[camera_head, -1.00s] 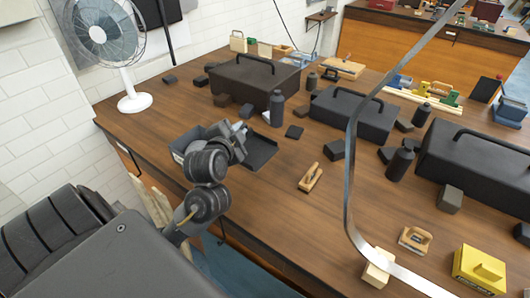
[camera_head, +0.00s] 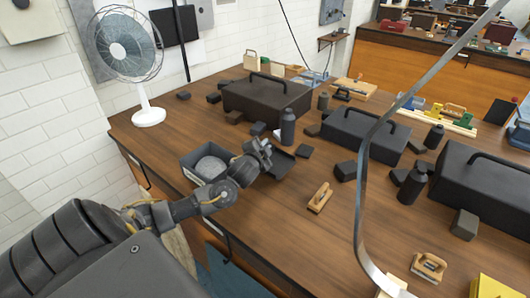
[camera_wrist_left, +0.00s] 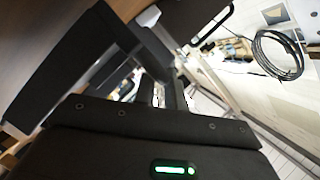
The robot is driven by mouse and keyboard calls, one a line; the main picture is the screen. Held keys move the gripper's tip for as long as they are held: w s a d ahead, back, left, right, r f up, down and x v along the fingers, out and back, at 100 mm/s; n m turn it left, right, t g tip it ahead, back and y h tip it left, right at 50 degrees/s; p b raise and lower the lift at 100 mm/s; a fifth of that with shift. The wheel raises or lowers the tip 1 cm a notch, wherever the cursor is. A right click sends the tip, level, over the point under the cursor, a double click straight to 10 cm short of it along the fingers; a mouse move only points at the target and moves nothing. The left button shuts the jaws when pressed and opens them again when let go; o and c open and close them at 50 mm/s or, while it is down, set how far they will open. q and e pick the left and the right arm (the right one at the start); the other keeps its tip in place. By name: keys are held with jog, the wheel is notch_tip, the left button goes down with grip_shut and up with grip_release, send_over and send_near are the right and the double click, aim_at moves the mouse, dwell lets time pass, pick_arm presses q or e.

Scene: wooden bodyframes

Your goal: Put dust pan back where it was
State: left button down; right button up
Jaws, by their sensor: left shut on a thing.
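The dust pan (camera_head: 281,166) is black and sits low over or on the brown table, at the right of my left gripper; I cannot tell if it touches the table. My left gripper (camera_head: 262,152) is shut on it, and the fingers hide part of it. In the left wrist view a large dark shape, which looks like the dust pan (camera_wrist_left: 70,62), fills the upper left beyond my gripper (camera_wrist_left: 158,92). My right gripper is out of view.
A dark open bin (camera_head: 193,172) with a grey round thing (camera_head: 209,167) stands just left of my gripper. A black bottle (camera_head: 288,128), a toolbox (camera_head: 262,98) and several dark blocks stand behind. A wooden plane (camera_head: 320,197) lies at right. A white fan (camera_head: 148,115) stands at left.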

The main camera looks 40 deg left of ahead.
pick_arm(q)
jog(key=shift+w+f, duration=0.15)
jog(key=shift+f, duration=0.05)
notch_tip(320, 180, down, 2)
jog(key=shift+w+f+p, duration=0.1)
jog(key=shift+p, duration=0.55)
jog(key=shift+f, duration=0.55)
jog(key=c, duration=1.5)
grip_release()
jog(key=shift+o, duration=0.2)
jog(key=b+v, duration=0.1)
jog(key=v, duration=0.9)
jog(key=shift+s+d+b, duration=0.15)
jog(key=shift+s+b, duration=0.15)
jog(key=shift+s, duration=0.1)
jog(key=shift+s+d+r, duration=0.15)
jog(key=shift+s+r, duration=0.05)
jog(key=shift+s, duration=0.4)
